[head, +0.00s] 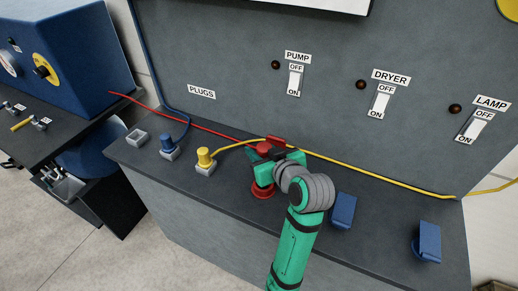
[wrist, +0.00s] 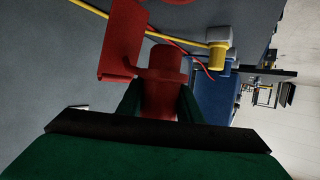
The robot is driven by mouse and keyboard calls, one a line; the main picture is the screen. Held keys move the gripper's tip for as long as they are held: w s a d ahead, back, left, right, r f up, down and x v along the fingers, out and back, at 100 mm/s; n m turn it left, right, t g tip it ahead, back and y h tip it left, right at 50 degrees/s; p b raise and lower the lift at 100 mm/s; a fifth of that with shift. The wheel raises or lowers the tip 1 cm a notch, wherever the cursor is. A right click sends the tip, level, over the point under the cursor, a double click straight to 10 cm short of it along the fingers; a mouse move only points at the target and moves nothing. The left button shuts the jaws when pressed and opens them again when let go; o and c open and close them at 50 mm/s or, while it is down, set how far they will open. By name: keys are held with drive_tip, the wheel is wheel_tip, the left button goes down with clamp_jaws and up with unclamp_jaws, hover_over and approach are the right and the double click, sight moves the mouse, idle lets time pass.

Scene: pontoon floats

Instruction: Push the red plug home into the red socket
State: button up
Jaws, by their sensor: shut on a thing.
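My gripper (head: 262,170) is shut on the red plug (head: 263,148), whose top shows above the green fingers. In the wrist view the red plug (wrist: 163,85) stands between the two fingers. The red socket (head: 263,191) shows as a red ring on the counter directly below my gripper. A flat red flap (head: 277,141) shows just behind the plug, and also left of it in the wrist view (wrist: 120,42). The fingers hide the junction of plug and socket, so I cannot tell how deep the plug sits.
A yellow plug (head: 205,156) and a blue plug (head: 167,144) stand left in grey holders, beside an empty holder (head: 137,136). Two blue covers (head: 343,210) (head: 428,242) stand right. A yellow cable (head: 375,178) crosses behind my gripper. The switch panel (head: 230,60) rises behind.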

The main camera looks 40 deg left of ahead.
drive_tip(key=shift+d+f, duration=0.15)
drive_tip(key=shift+f, duration=2.8)
drive_tip(key=shift+s, duration=0.1)
drive_tip(key=shift+f, duration=1.95)
drive_tip(key=o, duration=1.2)
drive_tip(key=shift+r, duration=0.1)
